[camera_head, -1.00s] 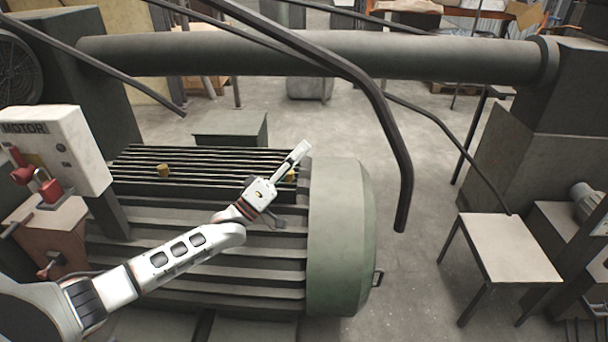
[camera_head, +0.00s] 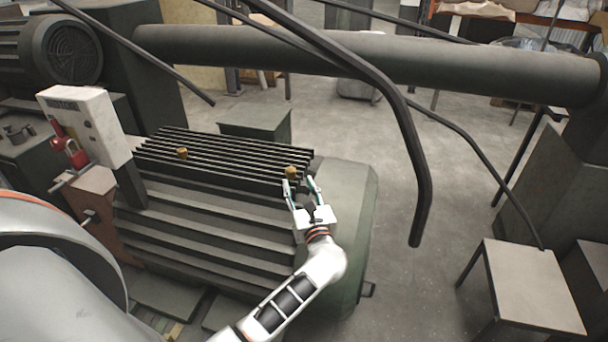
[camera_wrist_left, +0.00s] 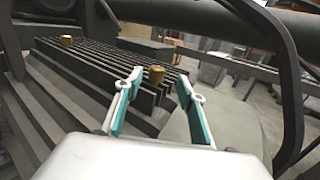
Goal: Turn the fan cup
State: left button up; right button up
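Two small brass cups sit on the ribbed top of the large green motor (camera_head: 345,215). One cup (camera_head: 182,152) is toward the left of the ribs and also shows in the left wrist view (camera_wrist_left: 67,40). The other cup (camera_head: 291,171) is near the right end of the ribs. My left gripper (camera_head: 299,181) is open and empty just in front of this right cup. In the left wrist view, the right cup (camera_wrist_left: 157,75) appears between the two spread fingers, near their tips; whether they touch it I cannot tell. My right gripper is out of view.
A dark bent pipe (camera_head: 412,150) hangs down to the right of the gripper. A thick horizontal pipe (camera_head: 390,60) crosses behind. A control box with red locks (camera_head: 88,125) stands left of the ribs. A small table (camera_head: 525,285) stands at right.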

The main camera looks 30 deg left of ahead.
aim_at(292, 175)
pick_arm(q)
jog(key=shift+s+f+n, duration=0.1)
jog(key=shift+f+n, duration=0.2)
jog(key=shift+f, duration=0.2)
jog(key=shift+a, duration=0.1)
jog(key=x, duration=0.7)
jog(key=shift+a+f+p, duration=0.15)
jog(key=shift+a+p, duration=0.1)
jog(key=shift+p, duration=0.15)
jog(key=c, duration=1.1)
